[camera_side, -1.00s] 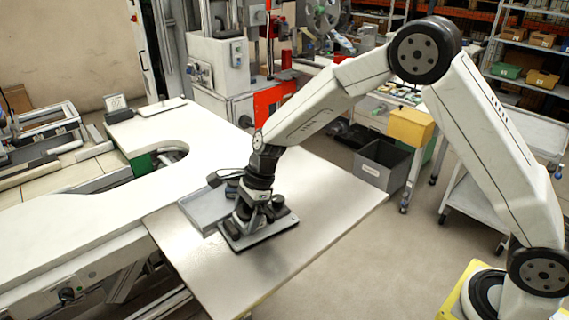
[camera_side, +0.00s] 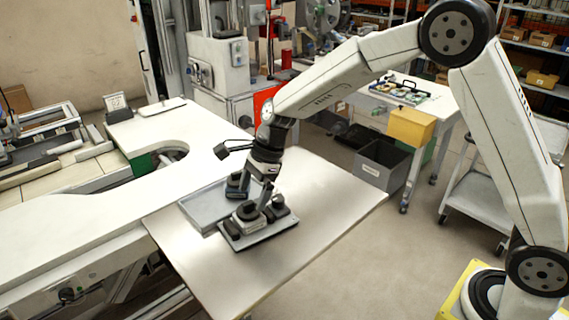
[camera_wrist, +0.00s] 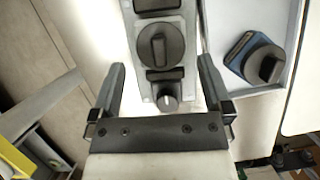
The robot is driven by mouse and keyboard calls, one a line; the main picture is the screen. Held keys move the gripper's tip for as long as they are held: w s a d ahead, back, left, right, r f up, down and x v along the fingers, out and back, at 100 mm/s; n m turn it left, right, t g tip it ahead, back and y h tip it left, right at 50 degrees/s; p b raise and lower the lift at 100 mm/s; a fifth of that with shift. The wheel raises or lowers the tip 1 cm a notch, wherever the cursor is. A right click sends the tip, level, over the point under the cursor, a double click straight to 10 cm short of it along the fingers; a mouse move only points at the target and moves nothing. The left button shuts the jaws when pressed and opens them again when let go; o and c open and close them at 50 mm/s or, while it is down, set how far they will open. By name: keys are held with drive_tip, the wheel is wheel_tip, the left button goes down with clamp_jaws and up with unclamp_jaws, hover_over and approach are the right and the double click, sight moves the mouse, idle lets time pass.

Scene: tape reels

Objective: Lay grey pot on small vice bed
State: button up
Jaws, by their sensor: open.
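A rectangular plate (camera_side: 262,237) with several dark fittings, apparently the small vice, lies on the white table. In the wrist view, a dark round knob with a raised bar, apparently the grey pot (camera_wrist: 160,48), sits on the vice's grey bed (camera_wrist: 141,75). A dark block is above it and a small light knob (camera_wrist: 167,102) below. The pot also shows in the side view (camera_side: 248,211). My gripper (camera_side: 256,195) is open and empty just above the pot, with one finger on either side in the wrist view (camera_wrist: 161,64). Whether the pot lies fully flat is unclear.
A shallow grey tray (camera_side: 203,211) lies beside the plate. In it is a blue-sided part (camera_wrist: 255,59) with a dark knob. The white table (camera_side: 335,195) is clear on its right. A grey bin (camera_side: 383,165) stands on the floor beyond the table edge.

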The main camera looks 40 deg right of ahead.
sight(264, 212)
drive_tip(key=v, duration=0.6)
drive_tip(key=shift+d+f, duration=0.1)
idle(0.5)
drive_tip(key=s+d+f+n+t+h, duration=0.1)
drive_tip(key=s+d+f+n+h, duration=0.1)
drive_tip(key=s+d+n, duration=0.3)
drive_tip(key=s+d+f+n+t+h, duration=0.1)
drive_tip(key=s+d+f+n, duration=0.4)
drive_tip(key=s+n, duration=0.9)
drive_tip(key=shift+s+n+h, duration=0.3)
drive_tip(key=shift+s+h, duration=0.2)
drive_tip(key=shift+h, duration=0.2)
